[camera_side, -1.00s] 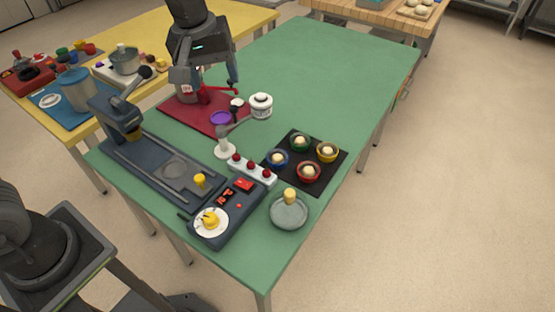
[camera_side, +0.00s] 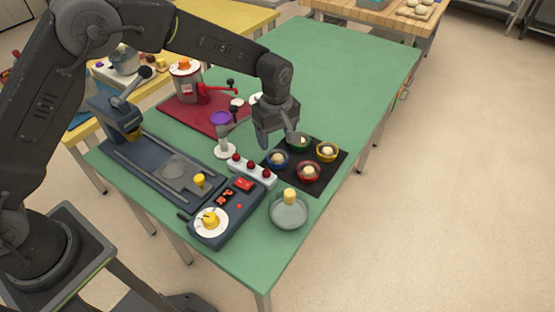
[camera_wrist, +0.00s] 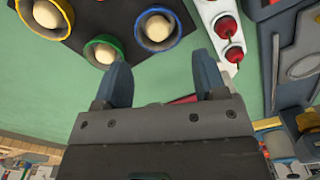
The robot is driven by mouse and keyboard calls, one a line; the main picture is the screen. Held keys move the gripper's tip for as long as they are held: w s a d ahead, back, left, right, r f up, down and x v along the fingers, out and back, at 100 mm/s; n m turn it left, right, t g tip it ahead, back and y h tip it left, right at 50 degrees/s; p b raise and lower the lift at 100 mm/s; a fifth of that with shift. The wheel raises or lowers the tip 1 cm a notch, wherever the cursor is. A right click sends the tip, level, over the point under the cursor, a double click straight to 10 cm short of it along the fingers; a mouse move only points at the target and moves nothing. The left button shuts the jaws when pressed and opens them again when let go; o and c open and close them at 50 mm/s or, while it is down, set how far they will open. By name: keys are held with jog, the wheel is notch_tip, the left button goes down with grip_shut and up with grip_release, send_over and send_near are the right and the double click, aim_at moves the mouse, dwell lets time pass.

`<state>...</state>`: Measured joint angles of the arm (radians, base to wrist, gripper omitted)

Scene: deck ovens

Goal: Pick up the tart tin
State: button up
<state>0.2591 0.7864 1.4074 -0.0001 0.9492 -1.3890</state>
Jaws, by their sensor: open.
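Several small round tins, each with a pale ball in it, sit on a black mat (camera_side: 318,182). They are blue (camera_side: 277,159), green (camera_side: 301,148), yellow (camera_side: 327,152) and red (camera_side: 309,172). Which one is meant by the tart tin I cannot tell. My gripper (camera_side: 280,141) is open and empty, above the mat's back left edge. In the side view one finger overlaps the green tin. In the wrist view, the blue tin (camera_wrist: 158,27), green tin (camera_wrist: 103,51) and yellow tin (camera_wrist: 50,14) lie beyond the open fingers (camera_wrist: 161,67); the red tin is out of view.
A white bar with red knobs (camera_side: 252,170) lies left of the mat, beside a dark control box (camera_side: 228,211). A glass flask (camera_side: 289,211) stands in front. A purple-topped stand (camera_side: 221,120) and red board (camera_side: 185,117) are behind left. The green table (camera_side: 330,70) is clear at the back.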

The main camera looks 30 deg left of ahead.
aim_at(278, 162)
jog(key=shift+d+f, duration=0.15)
jog(key=shift+f, duration=1.6)
jog(key=shift+d+f, duration=0.1)
jog(key=shift+f, duration=1.6)
jog(key=shift+c, duration=0.3)
jog(key=c, duration=0.5)
jog(key=shift+r, duration=0.1)
